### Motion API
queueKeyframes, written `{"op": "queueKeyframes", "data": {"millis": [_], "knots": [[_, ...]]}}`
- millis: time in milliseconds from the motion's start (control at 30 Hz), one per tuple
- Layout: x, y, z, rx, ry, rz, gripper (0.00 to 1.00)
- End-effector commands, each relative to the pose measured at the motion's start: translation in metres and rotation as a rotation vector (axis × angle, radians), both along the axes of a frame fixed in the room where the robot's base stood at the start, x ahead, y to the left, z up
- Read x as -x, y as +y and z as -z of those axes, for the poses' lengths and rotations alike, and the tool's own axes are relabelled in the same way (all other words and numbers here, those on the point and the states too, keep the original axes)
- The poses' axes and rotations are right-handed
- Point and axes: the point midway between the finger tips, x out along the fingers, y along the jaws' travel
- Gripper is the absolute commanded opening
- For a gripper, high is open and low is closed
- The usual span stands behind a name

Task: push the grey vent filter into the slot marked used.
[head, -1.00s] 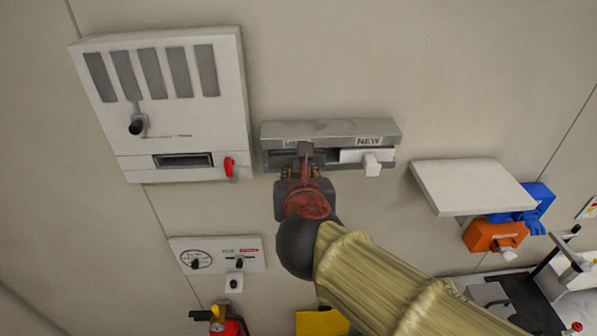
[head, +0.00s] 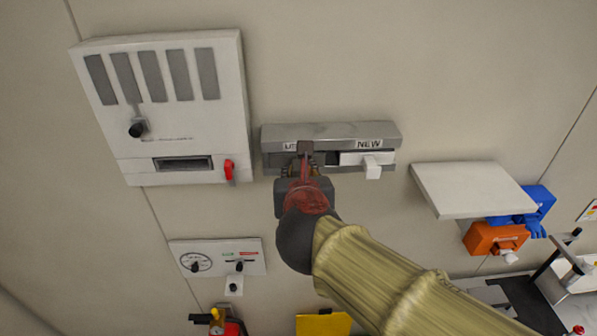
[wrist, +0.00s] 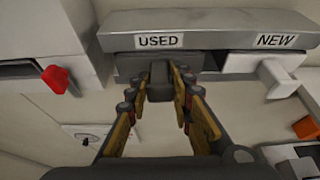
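The grey vent filter (wrist: 130,66) sits at the slot under the USED label (wrist: 159,41), lined up with the opening of the grey wall holder (wrist: 225,24). My gripper (wrist: 168,78) is closed around the filter's grip tab, in front of the holder. In the head view my gripper (head: 305,163) reaches up to the holder (head: 330,131) and hides part of the filter and the label. How deep the filter sits is hard to tell. A white filter (wrist: 250,63) with a projecting tab (wrist: 277,77) fills the slot marked NEW.
A white panel with a red lever (head: 229,170) is on the wall to the left. A white shelf (head: 472,188) sticks out to the right, with orange (head: 495,238) and blue items below. A gauge panel (head: 217,257) is lower left. The wall above the holder is clear.

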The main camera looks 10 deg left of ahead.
Motion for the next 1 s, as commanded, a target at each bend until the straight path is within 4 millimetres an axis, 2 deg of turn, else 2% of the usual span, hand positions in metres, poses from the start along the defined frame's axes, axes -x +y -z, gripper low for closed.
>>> {"op": "queueKeyframes", "data": {"millis": [367, 700, 867, 1000], "knots": [[0.0, 0.0, 0.0, 0.0, 0.0, 0.0, 0.43], [0.002, 0.0, -0.001, 0.0, 0.0, -0.001, 0.44], [0.017, -0.003, -0.008, -0.001, -0.002, -0.003, 0.44], [0.042, -0.008, -0.019, -0.003, -0.002, -0.006, 0.44]]}}
